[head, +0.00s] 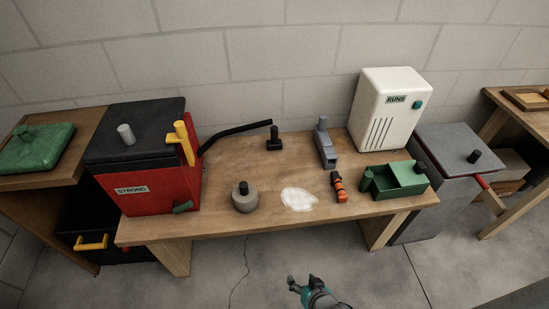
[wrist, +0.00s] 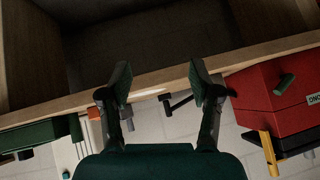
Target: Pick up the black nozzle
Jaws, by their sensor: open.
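A small upright black piece (head: 274,139), which looks like the black nozzle, stands on the wooden table (head: 225,165) towards the back, just below the free end of a black bent pipe (head: 238,131). I cannot tell whether the two touch. My gripper (head: 302,281) is in front of the table at the bottom of the head view, well apart from the black piece. In the wrist view my gripper (wrist: 158,85) has its two fingers spread, with nothing held between them. A dark bar shows past the fingers there, too unclear to name.
A red box (head: 155,188) with a black lid stands at the table's left. A grey round piece (head: 245,200), white patch (head: 298,199), orange-black piece (head: 339,188) and green tray (head: 400,182) lie along the front. A grey tool (head: 325,147) and white heater (head: 389,108) are at the back right.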

